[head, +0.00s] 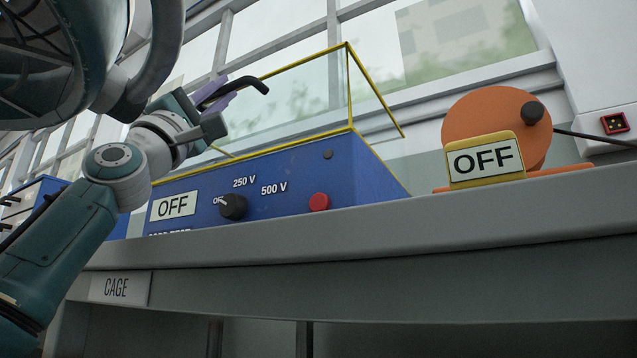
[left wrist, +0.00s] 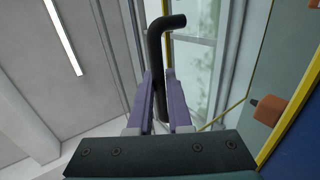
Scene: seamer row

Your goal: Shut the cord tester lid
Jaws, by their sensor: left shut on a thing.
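The cord tester (head: 290,185) is a blue box on the grey bench, with a dark knob (head: 233,207), a red button (head: 319,202) and an OFF plate (head: 173,205) on its front. Its clear lid (head: 305,95) with yellow edges stands raised above the box, so it is open. My left gripper (head: 218,93) is at the lid's left side, its purple fingers shut on a black bent handle (head: 248,82). In the left wrist view the handle (left wrist: 157,45) passes up between the fingers (left wrist: 160,85). Where it joins the lid is hidden. My right gripper is not in view.
An orange disc (head: 485,125) with a dark knob and a yellow OFF sign (head: 486,160) stands right of the tester. The bench's front edge (head: 400,235) runs below, with a CAGE label (head: 119,288). Windows are behind. Another blue box is partly visible at the left.

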